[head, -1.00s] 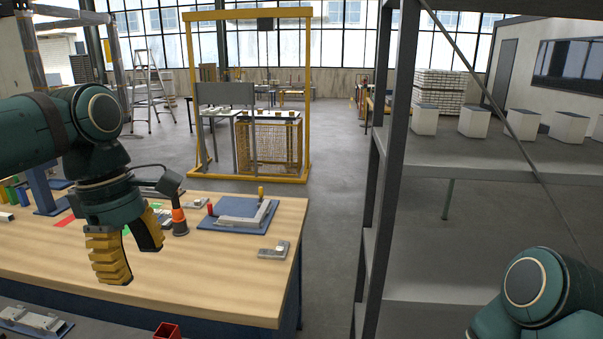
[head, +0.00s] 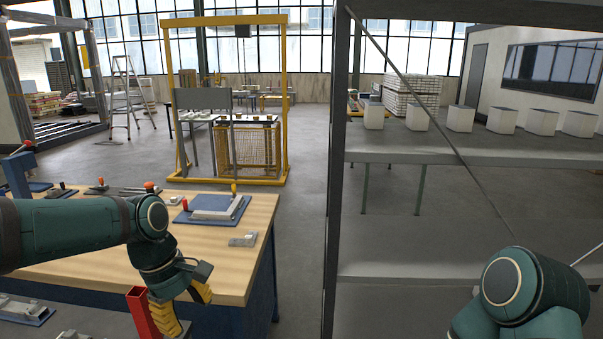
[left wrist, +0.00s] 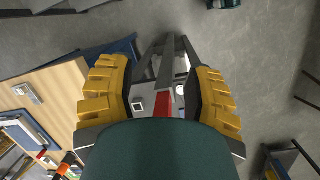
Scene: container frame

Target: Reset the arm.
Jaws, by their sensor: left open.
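My left arm (head: 90,235) reaches in from the left in the head view, over the near part of the workbench. My left gripper (head: 186,308), with yellow ridged fingers, points down near the bench's front right corner. Its fingers are spread apart in the left wrist view (left wrist: 160,75), with nothing seen gripped between them. A red upright piece (head: 143,313) shows just left of the gripper. A red surface also shows between the fingers in the left wrist view (left wrist: 163,103), seemingly below them. Part of my right arm (head: 535,290) shows at the lower right; its gripper is out of view.
The wooden workbench (head: 255,225) carries a blue plate (head: 237,213) with a grey part, and a small metal block (head: 243,240). A grey shelf rack (head: 338,200) with several pale boxes stands to the right. A yellow frame (head: 283,100) stands behind on open floor.

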